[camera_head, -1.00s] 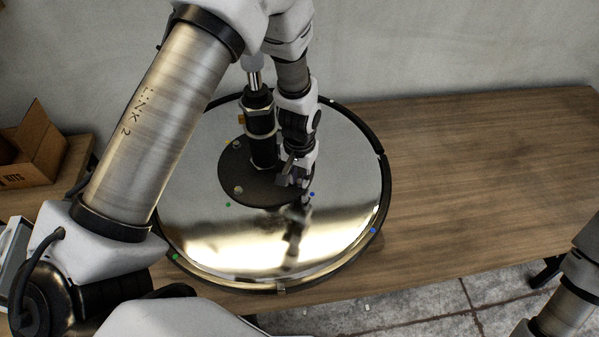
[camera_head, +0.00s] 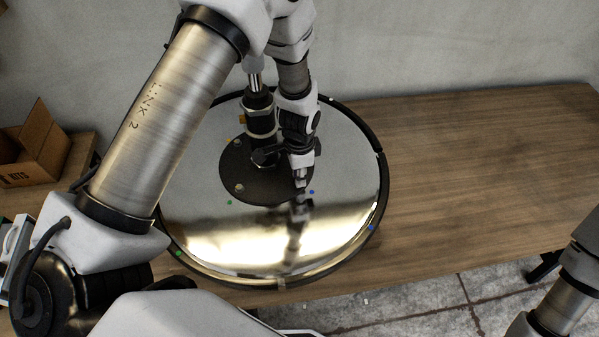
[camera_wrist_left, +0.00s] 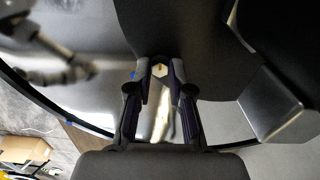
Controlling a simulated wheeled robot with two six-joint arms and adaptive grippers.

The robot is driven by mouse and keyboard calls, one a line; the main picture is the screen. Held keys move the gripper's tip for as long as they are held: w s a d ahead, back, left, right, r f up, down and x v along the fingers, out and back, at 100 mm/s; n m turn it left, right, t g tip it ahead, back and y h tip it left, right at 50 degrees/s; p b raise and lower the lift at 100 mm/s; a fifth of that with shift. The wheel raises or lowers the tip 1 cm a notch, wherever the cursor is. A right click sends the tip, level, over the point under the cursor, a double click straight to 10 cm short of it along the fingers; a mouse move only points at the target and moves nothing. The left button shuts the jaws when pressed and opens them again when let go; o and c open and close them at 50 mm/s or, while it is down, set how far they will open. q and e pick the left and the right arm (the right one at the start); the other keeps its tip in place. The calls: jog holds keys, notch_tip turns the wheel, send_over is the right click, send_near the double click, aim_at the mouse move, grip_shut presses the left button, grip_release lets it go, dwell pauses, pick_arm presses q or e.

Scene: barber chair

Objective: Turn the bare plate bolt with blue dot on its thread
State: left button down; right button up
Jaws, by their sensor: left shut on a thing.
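The black plate (camera_head: 246,190) lies at the middle of the round mirror-like disc (camera_head: 215,240). A blue dot (camera_head: 311,192) sits on the disc beside the plate's right edge; it also shows in the left wrist view (camera_wrist_left: 133,75). My left gripper (camera_head: 300,182) points down at the plate's edge near this dot. In the left wrist view its fingers (camera_wrist_left: 160,72) are closed around a pale hex bolt head (camera_wrist_left: 159,69). The bolt's thread is hidden. In the head view the fingers cover this bolt. My right gripper is out of view.
A black and metal post (camera_head: 261,122) stands on the plate close to my left wrist. Another bolt (camera_head: 239,187) and a green dot (camera_head: 230,202) are at the left. The wooden table (camera_head: 470,170) is clear at the right. An open cardboard box (camera_head: 35,145) is far left.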

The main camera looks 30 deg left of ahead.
pick_arm(q)
jog(key=shift+w+r+m, duration=0.15)
jog(key=shift+m, duration=0.65)
jog(key=c, duration=1.1)
grip_release()
jog(key=shift+o, duration=0.2)
notch_tip(320, 180, up, 12)
